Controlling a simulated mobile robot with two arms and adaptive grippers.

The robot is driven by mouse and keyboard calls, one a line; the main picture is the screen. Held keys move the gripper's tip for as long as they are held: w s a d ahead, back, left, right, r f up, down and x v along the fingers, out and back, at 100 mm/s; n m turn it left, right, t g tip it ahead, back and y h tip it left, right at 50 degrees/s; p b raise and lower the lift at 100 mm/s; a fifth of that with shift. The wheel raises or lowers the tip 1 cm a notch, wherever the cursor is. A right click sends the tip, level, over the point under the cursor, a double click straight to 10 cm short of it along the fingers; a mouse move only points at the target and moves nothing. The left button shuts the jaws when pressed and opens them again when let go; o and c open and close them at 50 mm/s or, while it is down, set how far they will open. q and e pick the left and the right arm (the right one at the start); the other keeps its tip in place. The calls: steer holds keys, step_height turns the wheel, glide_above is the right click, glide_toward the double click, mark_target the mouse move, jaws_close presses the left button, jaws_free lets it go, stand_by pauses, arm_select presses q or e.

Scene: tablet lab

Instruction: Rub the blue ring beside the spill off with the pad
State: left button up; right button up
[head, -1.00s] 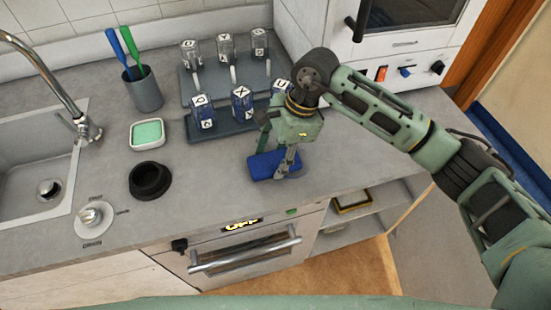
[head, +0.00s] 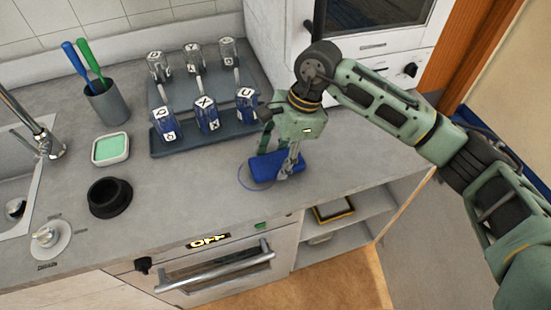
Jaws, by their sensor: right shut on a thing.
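My right gripper (head: 279,162) is shut on a blue pad (head: 266,169), which lies flat at the worktop, right of centre. A thin blue ring mark (head: 241,182) shows on the grey worktop at the pad's left and lower-left edge. The pad hides the rest of the ring. I cannot make out a separate spill. My left gripper is not in view.
A rack (head: 190,148) with several labelled vials stands behind and left of the pad. A dish with a green sponge (head: 110,148), a black round holder (head: 109,197) and a cup with two brushes (head: 106,102) are farther left. The worktop's front edge lies below the pad.

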steer(key=shift+w+r, duration=0.1)
steer(key=shift+r, duration=0.85)
steer(key=shift+s+a+r+p, duration=0.1)
steer(key=shift+a+r+p, duration=0.1)
steer(key=shift+r, duration=0.25)
steer(key=shift+s+a+r+p, duration=0.1)
steer(key=shift+a+r+p, duration=0.1)
steer(key=shift+r, duration=0.55)
steer(key=shift+p+v, duration=0.5)
steer(key=shift+v, duration=0.6)
steer(key=shift+s+a+r, duration=0.1)
steer(key=shift+a+r, duration=0.15)
steer(key=shift+r, duration=0.3)
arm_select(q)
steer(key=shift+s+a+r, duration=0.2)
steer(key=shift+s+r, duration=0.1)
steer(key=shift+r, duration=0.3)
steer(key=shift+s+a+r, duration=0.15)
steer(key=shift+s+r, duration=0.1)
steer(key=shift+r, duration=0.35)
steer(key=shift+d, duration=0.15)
